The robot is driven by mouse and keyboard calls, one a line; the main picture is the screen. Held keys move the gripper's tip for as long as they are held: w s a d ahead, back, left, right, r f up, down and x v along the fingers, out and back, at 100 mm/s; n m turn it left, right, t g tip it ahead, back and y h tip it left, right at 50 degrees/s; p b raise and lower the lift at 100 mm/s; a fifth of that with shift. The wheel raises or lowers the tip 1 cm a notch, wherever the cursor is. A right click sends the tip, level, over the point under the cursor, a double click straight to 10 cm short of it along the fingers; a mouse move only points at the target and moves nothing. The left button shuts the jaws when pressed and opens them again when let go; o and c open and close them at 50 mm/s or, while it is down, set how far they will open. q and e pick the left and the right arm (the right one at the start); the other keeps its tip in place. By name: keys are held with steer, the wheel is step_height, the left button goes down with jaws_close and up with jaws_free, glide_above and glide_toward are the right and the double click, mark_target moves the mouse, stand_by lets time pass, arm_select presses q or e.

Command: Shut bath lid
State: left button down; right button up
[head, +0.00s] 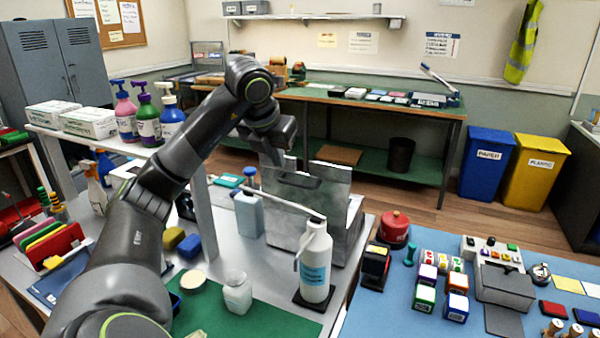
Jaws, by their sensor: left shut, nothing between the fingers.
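The bath (347,238) is a grey metal box on the bench at the centre, behind a white bottle. Its lid (330,190) stands raised and tilted, with a dark handle (298,180) on its face. My left arm reaches in from the lower left and bends down toward the lid. My left gripper (277,156) is shut and empty at the lid's upper left edge. I cannot tell whether it touches the lid. The bottle hides part of the bath's front. My right gripper is out of view.
A white pump bottle (315,264) stands on a black pad in front of the bath. A pale blue bottle (249,213) stands at its left, and a small white jar (237,293) nearer. A red round tin (394,226) and stamps sit on the blue mat (391,310) at right.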

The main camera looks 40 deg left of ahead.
arm_select(q)
steer(key=p+x, duration=0.1)
steer(key=x, duration=0.8)
steer(key=shift+f+p, duration=0.3)
steer(key=shift+p, duration=0.1)
steer(key=shift+a, duration=0.15)
